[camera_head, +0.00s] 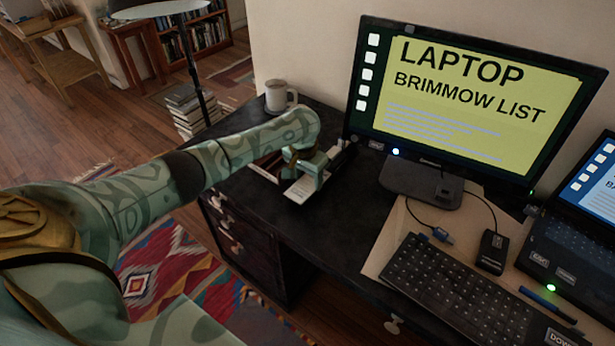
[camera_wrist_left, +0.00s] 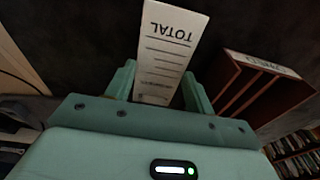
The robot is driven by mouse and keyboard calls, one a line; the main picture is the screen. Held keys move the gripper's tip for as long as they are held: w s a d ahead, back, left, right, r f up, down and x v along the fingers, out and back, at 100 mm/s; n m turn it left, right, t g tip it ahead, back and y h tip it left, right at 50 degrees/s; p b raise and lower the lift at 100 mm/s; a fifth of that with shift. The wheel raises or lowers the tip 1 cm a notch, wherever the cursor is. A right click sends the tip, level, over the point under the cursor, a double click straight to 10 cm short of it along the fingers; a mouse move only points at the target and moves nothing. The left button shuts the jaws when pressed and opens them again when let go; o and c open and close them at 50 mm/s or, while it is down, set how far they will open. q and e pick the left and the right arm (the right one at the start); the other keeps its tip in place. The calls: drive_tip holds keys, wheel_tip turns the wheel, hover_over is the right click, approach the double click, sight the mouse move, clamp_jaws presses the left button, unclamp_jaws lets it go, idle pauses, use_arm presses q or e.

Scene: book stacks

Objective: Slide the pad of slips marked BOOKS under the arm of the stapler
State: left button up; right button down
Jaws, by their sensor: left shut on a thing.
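My left gripper (camera_head: 308,176) is over the left part of the black desk, beside the monitor. It is shut on a white pad of slips (camera_head: 300,190). In the left wrist view the pad (camera_wrist_left: 170,50) stands out between the two fingers (camera_wrist_left: 166,90). It has the word TOTAL, upside down, and ruled lines; I cannot read BOOKS on it. I cannot make out the stapler for certain in either view; my arm and gripper cover part of that desk corner. My right gripper is not in view.
A brown holder (camera_wrist_left: 255,90) with a white lettered strip is right of the pad in the wrist view. A mug (camera_head: 278,97) stands at the desk's back left. The monitor (camera_head: 470,95), keyboard (camera_head: 450,285) and laptop (camera_head: 580,235) fill the right. The desk front (camera_head: 300,235) is bare.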

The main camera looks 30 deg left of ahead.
use_arm(q)
drive_tip(key=o, duration=1)
drive_tip(key=shift+o, duration=0.2)
wheel_tip(320, 180, up, 16)
drive_tip(key=s+p, duration=0.2)
drive_tip(key=p, duration=0.7)
drive_tip(key=shift+a, duration=0.15)
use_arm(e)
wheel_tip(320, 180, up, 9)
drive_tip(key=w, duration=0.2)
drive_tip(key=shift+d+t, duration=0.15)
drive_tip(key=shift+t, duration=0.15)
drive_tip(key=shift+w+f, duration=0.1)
